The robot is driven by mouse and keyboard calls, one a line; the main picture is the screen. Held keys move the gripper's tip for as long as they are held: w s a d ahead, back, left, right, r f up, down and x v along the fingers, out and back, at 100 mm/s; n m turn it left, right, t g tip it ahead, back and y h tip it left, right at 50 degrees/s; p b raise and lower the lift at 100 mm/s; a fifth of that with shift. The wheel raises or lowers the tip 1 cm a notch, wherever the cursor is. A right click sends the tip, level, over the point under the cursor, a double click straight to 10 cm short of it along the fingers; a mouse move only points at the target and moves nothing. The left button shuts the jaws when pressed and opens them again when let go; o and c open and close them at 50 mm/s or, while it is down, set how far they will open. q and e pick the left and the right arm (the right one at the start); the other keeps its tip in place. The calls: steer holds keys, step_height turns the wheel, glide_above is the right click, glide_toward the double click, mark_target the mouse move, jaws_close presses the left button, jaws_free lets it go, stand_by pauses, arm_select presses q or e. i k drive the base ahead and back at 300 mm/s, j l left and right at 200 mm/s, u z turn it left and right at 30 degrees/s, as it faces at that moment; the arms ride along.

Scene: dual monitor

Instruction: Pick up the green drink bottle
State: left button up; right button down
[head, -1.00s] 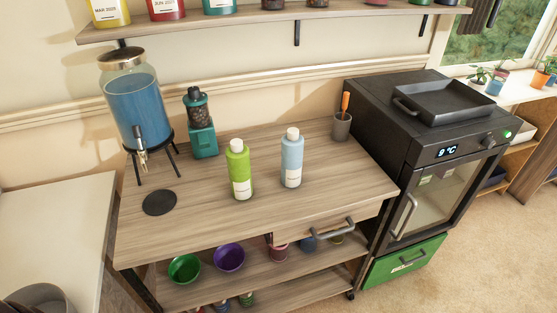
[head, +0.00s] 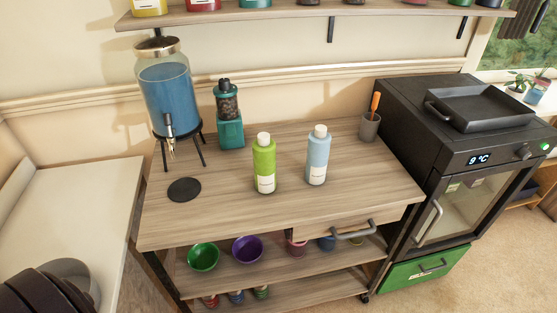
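The green drink bottle (head: 264,163) stands upright on the wooden cart top (head: 220,215), near its middle. It has a white cap and a white label low on its front. A light blue bottle (head: 318,156) of similar shape stands upright just to its right, with a gap between them. Neither of my grippers shows in the head view, and nothing touches the green bottle.
A blue drink dispenser (head: 167,95), a teal grinder (head: 229,115) and a black disc (head: 184,189) are left of the bottles. A grey cup (head: 370,126) stands at back right. A wall shelf (head: 290,21) hangs above. A black fridge (head: 430,135) stands right. The cart's front is clear.

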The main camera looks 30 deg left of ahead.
mark_target(263, 147)
steer(key=i+l+u, duration=0.15)
steer(key=u, duration=0.25)
steer(key=i+l+u, duration=0.15)
steer(key=l+u, duration=0.15)
steer(key=u, duration=0.15)
steer(key=l+u, duration=0.4)
steer(key=i+j, duration=0.05)
steer(key=j, duration=0.05)
